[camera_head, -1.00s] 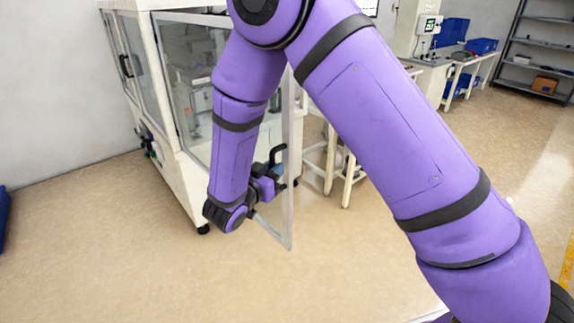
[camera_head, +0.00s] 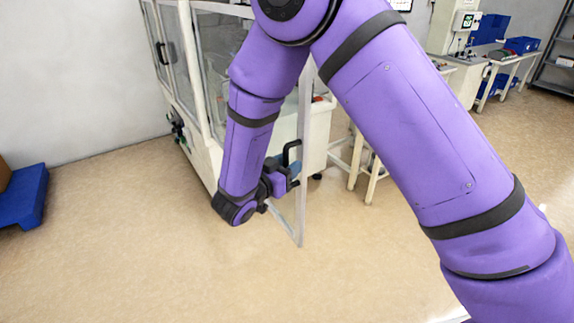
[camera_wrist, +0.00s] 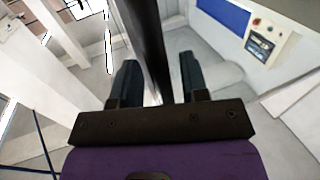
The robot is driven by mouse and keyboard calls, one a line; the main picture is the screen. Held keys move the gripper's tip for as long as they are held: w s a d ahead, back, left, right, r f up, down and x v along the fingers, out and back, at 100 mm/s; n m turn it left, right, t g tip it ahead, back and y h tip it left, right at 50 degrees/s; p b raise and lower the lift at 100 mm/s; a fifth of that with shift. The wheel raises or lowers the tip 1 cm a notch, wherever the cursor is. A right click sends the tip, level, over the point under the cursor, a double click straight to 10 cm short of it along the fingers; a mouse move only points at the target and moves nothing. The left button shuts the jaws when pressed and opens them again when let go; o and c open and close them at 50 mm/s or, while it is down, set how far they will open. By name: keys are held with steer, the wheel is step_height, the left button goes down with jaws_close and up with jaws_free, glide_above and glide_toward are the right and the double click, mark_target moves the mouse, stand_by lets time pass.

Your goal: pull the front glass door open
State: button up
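The front glass door (camera_head: 302,170) stands swung out from the white cabinet, its pale frame edge towards me. Its black handle (camera_head: 291,150) is on the door's outer part, partly hidden by my wrist. My gripper (camera_head: 285,182) is at the handle. In the wrist view the dark handle bar (camera_wrist: 150,40) runs between the two fingers of my gripper (camera_wrist: 158,80). The left finger is close to or touching the bar, and a gap shows at the right finger, so the fingers look open around it. My arm hides much of the door.
The white cabinet (camera_head: 205,150) has another dark-handled glass panel on its left side. A blue pallet (camera_head: 30,195) lies on the floor at the left. A white-legged bench (camera_head: 365,175) stands right of the door. The floor in front is clear.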

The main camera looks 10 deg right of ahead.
steer(key=shift+a, duration=0.1)
steer(key=v, duration=1)
steer(key=shift+s+a, duration=0.2)
steer(key=shift+s, duration=0.1)
